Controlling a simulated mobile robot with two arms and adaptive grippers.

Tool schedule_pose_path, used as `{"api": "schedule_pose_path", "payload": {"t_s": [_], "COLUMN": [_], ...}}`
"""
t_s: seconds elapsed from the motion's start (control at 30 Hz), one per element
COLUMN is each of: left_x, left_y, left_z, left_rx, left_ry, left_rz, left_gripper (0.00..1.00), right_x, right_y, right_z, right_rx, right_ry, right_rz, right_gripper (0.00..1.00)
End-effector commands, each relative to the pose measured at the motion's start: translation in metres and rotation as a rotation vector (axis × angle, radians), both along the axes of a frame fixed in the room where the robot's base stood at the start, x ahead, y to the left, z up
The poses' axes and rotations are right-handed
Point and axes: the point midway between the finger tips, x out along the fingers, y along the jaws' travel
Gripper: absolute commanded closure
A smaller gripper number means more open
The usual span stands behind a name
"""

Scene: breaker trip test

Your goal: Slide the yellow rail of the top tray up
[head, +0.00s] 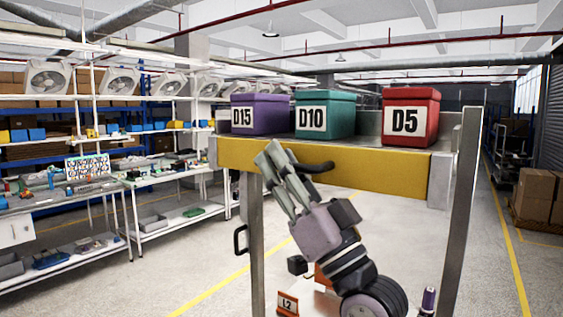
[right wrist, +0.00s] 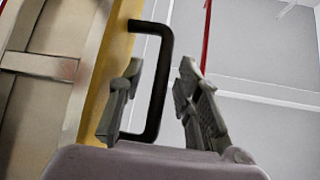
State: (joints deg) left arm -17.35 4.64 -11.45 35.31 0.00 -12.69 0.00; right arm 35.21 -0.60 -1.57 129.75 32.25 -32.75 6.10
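The yellow rail (head: 390,178) runs across the front of the top tray (head: 440,180), below the level of the boxes, whose fronts show above it. A black handle (head: 318,167) sticks out from the rail; it also shows in the right wrist view (right wrist: 165,80). My right gripper (head: 269,152) is in front of the rail at the handle. In the right wrist view its two fingers (right wrist: 160,66) are apart, with the handle's bar between them and gaps visible. Part of the handle is hidden behind the fingers in the head view. My left gripper is not in view.
Purple D15 (head: 262,114), teal D10 (head: 325,114) and red D5 (head: 411,117) boxes stand on the top tray. Grey posts (head: 462,215) flank the rack. A lower level holds an orange L2 box (head: 288,304). Workbenches (head: 170,178) stand left; the floor between is clear.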

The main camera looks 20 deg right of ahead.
Motion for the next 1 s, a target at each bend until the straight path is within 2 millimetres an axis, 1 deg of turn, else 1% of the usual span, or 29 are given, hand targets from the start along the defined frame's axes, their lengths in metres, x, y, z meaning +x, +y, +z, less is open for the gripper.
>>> {"api": "schedule_pose_path", "payload": {"t_s": [0.03,0.07,0.5,1.0], "left_x": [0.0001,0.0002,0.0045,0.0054], "left_y": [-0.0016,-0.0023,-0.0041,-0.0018], "left_z": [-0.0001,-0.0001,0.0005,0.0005], "left_rx": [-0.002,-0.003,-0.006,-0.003], "left_ry": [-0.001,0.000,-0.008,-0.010], "left_rz": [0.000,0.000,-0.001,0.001], "left_gripper": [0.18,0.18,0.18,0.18], "right_x": [0.0000,0.0000,0.0000,0.0000], "right_y": [0.0000,0.0001,0.0000,-0.0002], "right_z": [0.0000,-0.0001,0.0000,0.0000], "right_rx": [0.000,0.000,0.000,-0.001], "right_ry": [0.000,0.000,0.000,-0.001], "right_rz": [0.000,0.000,0.000,-0.002], "right_gripper": [0.69,0.71,1.00,1.00]}}
